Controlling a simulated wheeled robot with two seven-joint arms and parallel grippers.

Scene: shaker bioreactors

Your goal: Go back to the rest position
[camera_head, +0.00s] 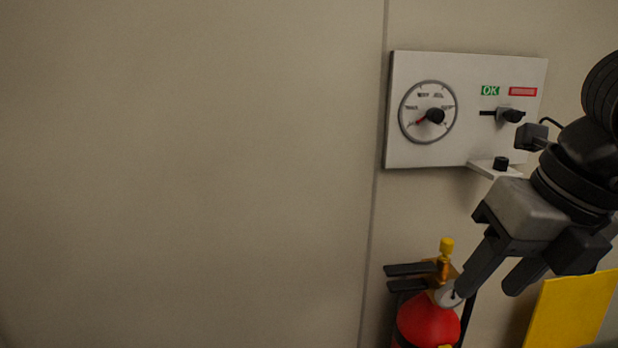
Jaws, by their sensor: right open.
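My right gripper (487,291) comes in from the right edge, pointing down and to the left. Its two dark fingers are apart, with nothing seen between them. It hangs below a wall panel (470,128) and overlaps the upper right of a red fire extinguisher (428,322) in the picture; I cannot tell whether they touch. My left gripper is not in view.
The panel carries a round dial (428,112), a black slider knob (512,116), a green OK label (490,90) and a small shelf with a black knob (501,163). A yellow board (570,312) is at lower right. The wall on the left is bare.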

